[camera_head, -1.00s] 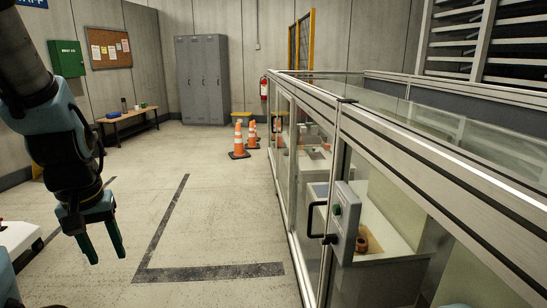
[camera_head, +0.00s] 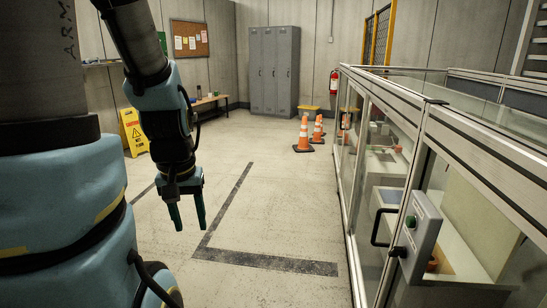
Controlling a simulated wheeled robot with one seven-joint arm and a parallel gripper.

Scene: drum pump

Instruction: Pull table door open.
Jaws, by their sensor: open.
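The glass door (camera_head: 384,158) in an aluminium frame is on the right side of the view, in the side of a long glass enclosure. It looks shut. Its black bar handle (camera_head: 376,228) stands upright at the door's near edge, beside a grey box (camera_head: 419,236) with a green button. My gripper (camera_head: 188,218) hangs fingers down over the floor left of the enclosure. It is open and empty, with its two green fingers apart. It is well clear of the handle.
The pale floor (camera_head: 262,215) between my gripper and the enclosure is clear. Orange cones (camera_head: 303,136) stand farther back by the enclosure. Grey lockers (camera_head: 273,70), a bench (camera_head: 212,101) and a yellow floor sign (camera_head: 134,131) are behind.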

